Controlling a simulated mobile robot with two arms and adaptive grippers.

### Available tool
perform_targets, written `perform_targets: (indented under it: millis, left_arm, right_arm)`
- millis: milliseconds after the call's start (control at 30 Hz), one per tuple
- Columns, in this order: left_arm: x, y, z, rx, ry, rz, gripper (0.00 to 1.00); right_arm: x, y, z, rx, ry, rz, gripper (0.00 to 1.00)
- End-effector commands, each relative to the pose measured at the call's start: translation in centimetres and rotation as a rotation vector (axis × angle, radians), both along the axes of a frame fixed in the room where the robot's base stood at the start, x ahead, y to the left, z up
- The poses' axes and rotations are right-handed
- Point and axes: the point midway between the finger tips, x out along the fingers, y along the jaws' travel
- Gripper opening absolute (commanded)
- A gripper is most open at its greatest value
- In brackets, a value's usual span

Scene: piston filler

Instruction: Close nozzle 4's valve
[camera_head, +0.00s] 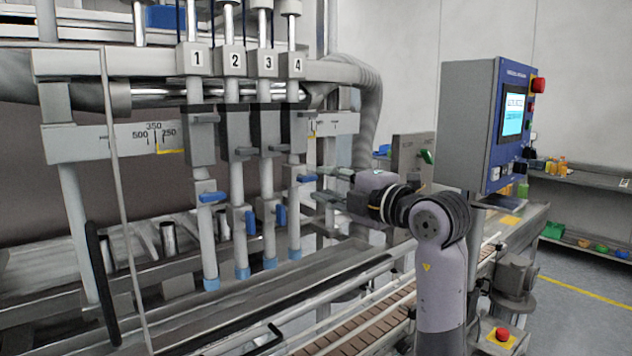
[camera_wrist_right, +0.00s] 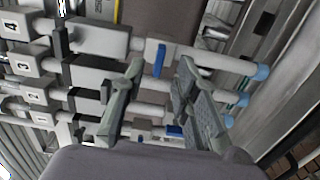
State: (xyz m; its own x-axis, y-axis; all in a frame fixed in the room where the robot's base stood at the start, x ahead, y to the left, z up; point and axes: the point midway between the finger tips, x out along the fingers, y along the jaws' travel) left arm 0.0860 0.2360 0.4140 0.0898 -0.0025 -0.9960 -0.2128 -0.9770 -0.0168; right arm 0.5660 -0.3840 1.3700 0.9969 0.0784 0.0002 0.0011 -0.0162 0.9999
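Nozzle 4 (camera_head: 295,227) is the rightmost of the numbered upright nozzles in the head view. Its blue valve handle (camera_head: 307,179) sticks out sideways to the right, roughly level. My right gripper (camera_head: 322,183) is just right of this handle, fingers pointing left towards it. In the right wrist view, the fingers of my right gripper (camera_wrist_right: 161,68) are spread apart. The blue handle of nozzle 4 (camera_wrist_right: 159,60) shows between the fingertips with clear gaps on both sides; I see no contact. My left gripper is not in view.
Nozzle 1's blue handle (camera_head: 213,197) also sticks out sideways. A control box (camera_head: 473,125) stands right of my arm. A conveyor (camera_head: 370,320) runs below.

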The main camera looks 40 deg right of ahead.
Motion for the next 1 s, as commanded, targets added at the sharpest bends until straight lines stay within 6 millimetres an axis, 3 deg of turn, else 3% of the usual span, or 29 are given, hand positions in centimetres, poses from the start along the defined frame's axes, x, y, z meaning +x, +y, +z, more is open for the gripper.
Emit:
perform_targets:
  millis: [200, 400, 1000]
  left_arm:
    - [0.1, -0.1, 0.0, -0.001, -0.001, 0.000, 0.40]
    - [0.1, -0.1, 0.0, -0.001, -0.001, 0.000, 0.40]
    - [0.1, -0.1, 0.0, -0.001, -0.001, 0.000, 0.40]
  right_arm:
    - [-4.6, -0.4, -0.1, -0.004, 0.000, -0.003, 0.28]
    - [-6.9, -0.6, -0.1, -0.001, 0.001, -0.002, 0.28]
    - [-7.4, -0.6, -0.1, -0.001, 0.002, 0.000, 0.28]
